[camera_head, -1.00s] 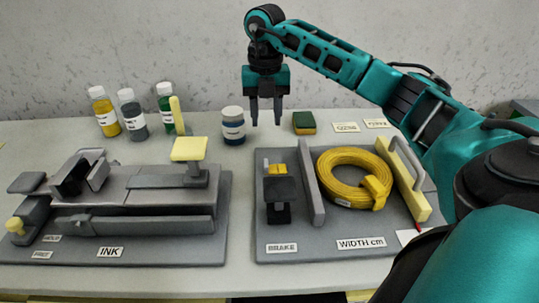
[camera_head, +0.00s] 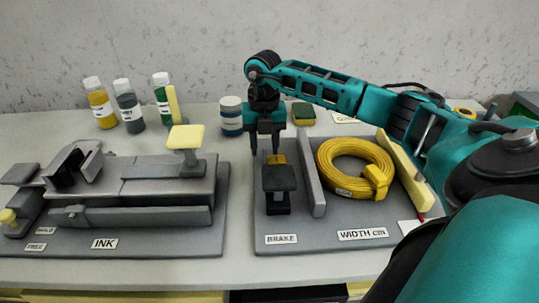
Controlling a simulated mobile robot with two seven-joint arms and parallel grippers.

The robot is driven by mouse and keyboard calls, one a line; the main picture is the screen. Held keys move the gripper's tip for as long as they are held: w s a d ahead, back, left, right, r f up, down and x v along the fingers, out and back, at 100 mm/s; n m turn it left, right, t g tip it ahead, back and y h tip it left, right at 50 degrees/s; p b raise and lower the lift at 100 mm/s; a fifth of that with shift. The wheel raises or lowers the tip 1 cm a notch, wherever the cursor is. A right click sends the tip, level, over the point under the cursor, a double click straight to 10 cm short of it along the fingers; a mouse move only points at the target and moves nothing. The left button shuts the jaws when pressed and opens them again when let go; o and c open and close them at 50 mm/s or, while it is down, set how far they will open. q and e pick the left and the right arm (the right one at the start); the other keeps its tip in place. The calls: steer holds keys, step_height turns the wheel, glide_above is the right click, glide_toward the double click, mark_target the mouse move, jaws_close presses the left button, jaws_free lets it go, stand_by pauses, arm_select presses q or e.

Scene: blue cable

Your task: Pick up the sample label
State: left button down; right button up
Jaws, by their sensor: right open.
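I cannot tell for sure which card is the sample label. A small white card (camera_head: 410,228) lies at the right side of the width board, partly hidden by my right arm. A printed card (camera_head: 344,118) lies at the back of the table, partly covered by my right arm. My left gripper is not in view.
A yellow cable coil (camera_head: 345,170) lies on the grey board (camera_head: 340,243) with the brake and width plates. An ink device (camera_head: 140,190) stands left. Several bottles, a blue-labelled jar (camera_head: 231,117) and a sponge (camera_head: 303,114) stand behind. The gap between the boards is narrow.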

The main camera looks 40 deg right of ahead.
steer(key=shift+f, duration=0.8)
jaws_close()
